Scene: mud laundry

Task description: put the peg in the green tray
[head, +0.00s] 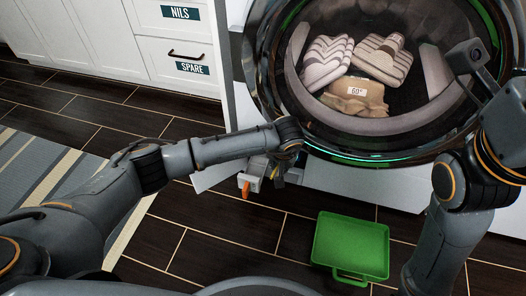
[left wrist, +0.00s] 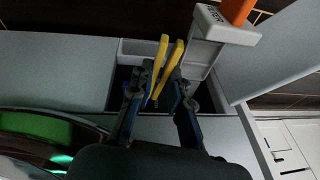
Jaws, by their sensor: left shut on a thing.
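A yellow peg (left wrist: 170,62) with two slim prongs shows between the fingertips of my left gripper (left wrist: 158,95) in the left wrist view. The gripper is shut on it, above an open grey compartment (left wrist: 150,47). In the head view my left gripper (head: 280,176) is just below the washer's round door, and I cannot make out the peg there. The green tray (head: 350,246) lies flat on the dark floor to the right of and below the gripper, apart from it, and looks empty. My right arm stands at the right, its fingers not showing.
A pulled-out white drawer with an orange part (head: 246,190) is beside the left gripper. The round washer door (head: 385,152) has folded cloths (head: 355,95) behind it. White labelled cabinets (head: 170,40) and a striped rug (head: 45,175) are at left. Floor left of the tray is clear.

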